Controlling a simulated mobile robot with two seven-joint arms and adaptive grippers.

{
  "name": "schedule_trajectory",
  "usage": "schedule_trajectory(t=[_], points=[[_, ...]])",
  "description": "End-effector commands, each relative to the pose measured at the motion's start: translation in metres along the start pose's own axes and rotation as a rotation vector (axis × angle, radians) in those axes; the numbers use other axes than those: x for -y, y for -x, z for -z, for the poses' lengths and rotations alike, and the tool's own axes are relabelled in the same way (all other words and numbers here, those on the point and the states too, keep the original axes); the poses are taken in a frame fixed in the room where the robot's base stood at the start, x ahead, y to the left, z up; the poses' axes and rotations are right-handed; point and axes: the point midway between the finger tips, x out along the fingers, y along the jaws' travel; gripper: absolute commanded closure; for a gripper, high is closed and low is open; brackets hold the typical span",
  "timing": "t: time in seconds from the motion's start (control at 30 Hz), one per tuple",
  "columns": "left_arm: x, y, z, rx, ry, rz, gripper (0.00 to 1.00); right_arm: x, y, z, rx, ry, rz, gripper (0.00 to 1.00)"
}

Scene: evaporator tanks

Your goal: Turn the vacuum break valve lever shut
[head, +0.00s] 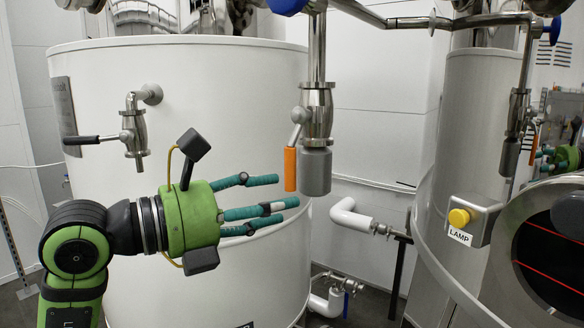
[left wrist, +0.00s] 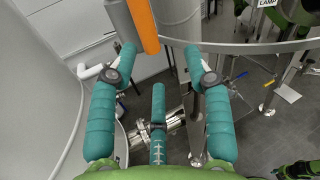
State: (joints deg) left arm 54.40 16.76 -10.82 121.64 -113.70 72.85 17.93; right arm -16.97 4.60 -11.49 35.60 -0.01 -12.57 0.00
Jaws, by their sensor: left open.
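The vacuum break valve lever, with an orange handle (head: 290,168), hangs straight down from a steel valve (head: 317,105) on the vertical pipe, beside a grey cylinder (head: 315,172). My left gripper (head: 282,198) points right with its teal fingers spread open and empty. Its fingertips are near the lower end of the handle; in the head view I cannot tell whether they touch it. In the left wrist view the orange handle (left wrist: 143,25) and grey cylinder (left wrist: 118,20) are at the top, beyond the open fingers (left wrist: 160,62).
A large white tank (head: 230,80) stands behind my left gripper, with a small black-handled tap (head: 133,125) on its wall. A white pipe (head: 350,218) is at the right. A yellow lamp button (head: 459,217) sits on a second tank. The floor (left wrist: 262,138) shows below.

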Motion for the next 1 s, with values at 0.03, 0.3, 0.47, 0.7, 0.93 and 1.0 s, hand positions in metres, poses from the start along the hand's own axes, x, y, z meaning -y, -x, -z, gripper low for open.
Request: schedule_trajectory(t=[0.03,0.3,0.47,0.7,0.93,1.0], points=[[0.009,0.010,-0.014,0.013,-0.092,-0.055,0.50,0.000,0.000,0.000,0.000,0.000,0.000,0.60],[0.019,0.026,-0.041,0.051,-0.249,-0.198,0.50,0.000,0.006,-0.001,0.002,0.000,0.001,0.60],[0.015,0.003,-0.045,0.049,-0.244,-0.196,0.50,0.001,0.021,-0.003,0.007,0.000,0.002,0.60],[0.008,-0.028,-0.046,0.050,-0.244,-0.196,0.50,0.001,0.037,-0.003,0.009,-0.001,0.002,0.60],[0.006,-0.037,-0.044,0.051,-0.247,-0.197,0.50,0.001,0.039,-0.002,0.009,-0.001,0.002,0.60],[0.006,-0.037,-0.044,0.051,-0.248,-0.197,0.50,0.001,0.038,-0.002,0.009,-0.001,0.002,0.60]])
